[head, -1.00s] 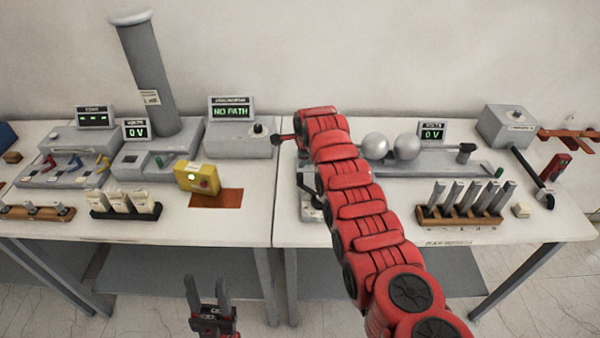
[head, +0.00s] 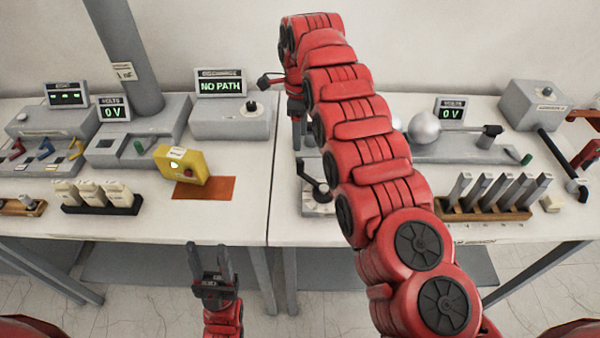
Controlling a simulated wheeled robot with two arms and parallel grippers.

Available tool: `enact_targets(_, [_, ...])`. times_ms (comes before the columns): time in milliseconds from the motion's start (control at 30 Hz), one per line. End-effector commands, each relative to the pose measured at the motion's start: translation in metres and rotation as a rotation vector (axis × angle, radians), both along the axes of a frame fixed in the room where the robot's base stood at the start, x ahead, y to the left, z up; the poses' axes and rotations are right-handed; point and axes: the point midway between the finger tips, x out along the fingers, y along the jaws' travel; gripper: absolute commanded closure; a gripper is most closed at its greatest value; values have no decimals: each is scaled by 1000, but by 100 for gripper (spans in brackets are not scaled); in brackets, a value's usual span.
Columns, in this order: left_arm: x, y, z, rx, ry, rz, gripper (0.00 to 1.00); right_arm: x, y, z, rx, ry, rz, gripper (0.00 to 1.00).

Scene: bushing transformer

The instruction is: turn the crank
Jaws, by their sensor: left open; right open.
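A grey box (head: 535,103) stands at the back right of the right table. A black crank-like arm (head: 561,162) slants down from it to a pale-and-dark end piece. A small device (head: 319,207) with a black bent lever (head: 313,180) sits near the left edge of the right table, partly behind my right arm. I cannot tell for certain which is the crank. My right gripper (head: 298,140) points down, open, above and behind the small lever, apart from it; its fingers are small in view. My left gripper (head: 209,262) is open and empty, in front of the left table's edge.
Metal spheres (head: 424,127) and a rack of grey bars (head: 492,196) stand right of my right arm. A "NO PATH" display (head: 221,84) is behind.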

Motion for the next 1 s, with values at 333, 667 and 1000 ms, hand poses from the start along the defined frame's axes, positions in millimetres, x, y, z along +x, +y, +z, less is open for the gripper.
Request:
enact_targets(333, [0,0,10,0,-1,0,50,-2,-1,-65,-4,6,1,43])
enact_targets(667, [0,0,19,0,0,0,50,0,0,-110,-1,0,1,43])
enact_targets(1000, [0,0,19,0,0,0,50,0,1,-114,0,-2,2,45])
